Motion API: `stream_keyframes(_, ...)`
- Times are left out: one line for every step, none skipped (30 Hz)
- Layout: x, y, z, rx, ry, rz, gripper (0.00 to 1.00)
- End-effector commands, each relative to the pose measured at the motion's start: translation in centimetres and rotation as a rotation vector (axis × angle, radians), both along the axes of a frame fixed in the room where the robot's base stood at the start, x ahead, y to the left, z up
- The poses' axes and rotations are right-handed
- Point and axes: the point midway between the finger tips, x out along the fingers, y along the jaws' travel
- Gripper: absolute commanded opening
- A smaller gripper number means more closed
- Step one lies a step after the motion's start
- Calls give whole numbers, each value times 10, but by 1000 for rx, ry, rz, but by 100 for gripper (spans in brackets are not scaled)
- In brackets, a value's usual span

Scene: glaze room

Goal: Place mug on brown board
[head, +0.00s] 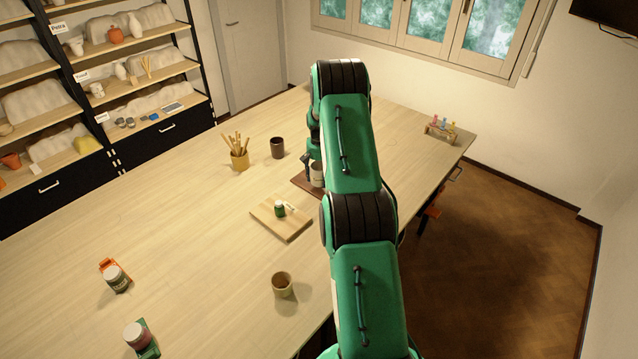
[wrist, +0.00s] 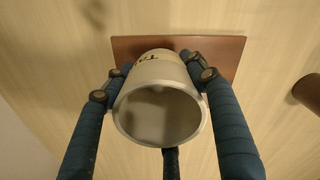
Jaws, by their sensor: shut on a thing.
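The mug (head: 317,174) is pale grey, partly hidden behind my arm in the head view. In the wrist view the mug (wrist: 160,112) shows its open rim toward the camera and a light band with dark lettering near its far end. My gripper (wrist: 152,82) is shut on the mug, with blue fingers on both sides of it. The brown board (head: 304,187) lies on the table, partly hidden by my arm. In the wrist view the brown board (wrist: 222,50) is behind the mug's far end. I cannot tell whether the mug touches it.
A dark cup (head: 277,148) and a pot of sticks (head: 239,160) stand left of the brown board. A light wooden board (head: 281,223) with a small green jar (head: 280,209) lies nearer. A tan cup (head: 282,285) stands in front. The left table has two more jars and free room.

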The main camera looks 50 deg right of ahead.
Motion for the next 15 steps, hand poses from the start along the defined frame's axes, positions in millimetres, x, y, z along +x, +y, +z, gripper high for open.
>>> stream_keyframes(0,0,1,-1,-1,0,10)
stream_keyframes(0,0,0,-1,-1,0,10)
stream_keyframes(0,0,-1,0,0,0,10)
stream_keyframes(0,0,-2,0,0,0,10)
stream_keyframes(0,0,-3,0,0,0,10)
stream_keyframes(0,0,-6,1,1,0,10)
stream_keyframes(0,0,-8,1,1,0,10)
stream_keyframes(-1,0,-11,1,1,0,10)
stream_keyframes(-1,1,-14,1,1,0,10)
stream_keyframes(-1,1,-18,1,1,0,10)
stream_keyframes(-1,1,-21,1,1,0,10)
stream_keyframes(-1,1,-24,1,1,0,10)
stream_keyframes(-1,0,-26,1,1,0,10)
stream_keyframes(0,0,-28,0,0,0,10)
stream_keyframes(0,0,-31,-1,-1,0,10)
